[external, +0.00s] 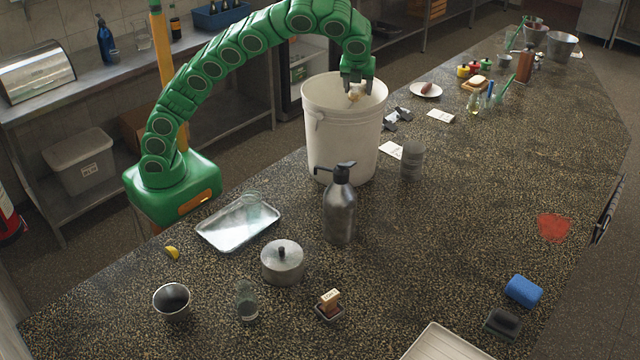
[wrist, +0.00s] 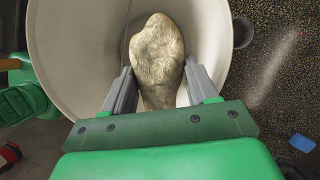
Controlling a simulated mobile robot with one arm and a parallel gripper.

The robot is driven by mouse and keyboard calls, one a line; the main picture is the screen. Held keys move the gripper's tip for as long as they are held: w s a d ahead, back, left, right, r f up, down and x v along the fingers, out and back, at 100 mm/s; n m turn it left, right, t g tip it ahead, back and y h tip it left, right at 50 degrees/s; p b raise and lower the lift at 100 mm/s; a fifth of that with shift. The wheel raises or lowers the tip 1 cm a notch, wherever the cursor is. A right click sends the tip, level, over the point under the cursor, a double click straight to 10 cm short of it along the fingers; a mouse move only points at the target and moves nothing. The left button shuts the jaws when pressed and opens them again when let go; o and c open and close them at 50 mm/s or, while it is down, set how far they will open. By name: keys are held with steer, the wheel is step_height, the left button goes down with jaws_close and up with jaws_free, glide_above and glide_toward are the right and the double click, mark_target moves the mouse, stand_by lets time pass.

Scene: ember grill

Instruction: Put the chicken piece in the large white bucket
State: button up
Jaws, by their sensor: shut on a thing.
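The large white bucket (external: 338,138) stands upright on the speckled counter, just right of my green base. My gripper (external: 354,92) points down into its open mouth and is shut on the chicken piece (external: 354,96). In the wrist view the pale, lumpy chicken piece (wrist: 157,58) sits between the two grey fingers of my gripper (wrist: 158,90). The bucket's inner wall (wrist: 75,50) surrounds it there. The chicken is at about rim height or slightly below. Its lower part is hidden by the gripper in the wrist view.
A dark metal pump bottle (external: 340,212) stands in front of the bucket, and a grey can (external: 411,163) stands to its right. A metal tray (external: 240,222) and a lidded pot (external: 282,263) lie nearer the front. The counter's right middle is mostly clear.

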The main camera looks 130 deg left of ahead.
steer(key=shift+s+a+f+n+g+h, duration=0.15)
steer(key=shift+s+f+n+g+h, duration=0.35)
steer(key=shift+s+f+n, duration=2.8)
steer(key=shift+w+a+f+n+g+h, duration=0.25)
steer(key=shift+w+f+n+h, duration=0.45)
steer(key=shift+f, duration=5.7)
steer(key=shift+s+a+f+n+g+h, duration=0.25)
steer(key=shift+s+f+n+h, duration=1.05)
steer(key=shift+f, duration=3.55)
steer(key=shift+s+d+f+n+y, duration=0.1)
steer(key=shift+s+d+n+y, duration=0.1)
steer(key=shift+n+y, duration=0.4)
steer(key=o, duration=1.1)
steer(key=shift+o, duration=0.2)
step_height(320, 180, up, 10)
steer(key=w, duration=0.1)
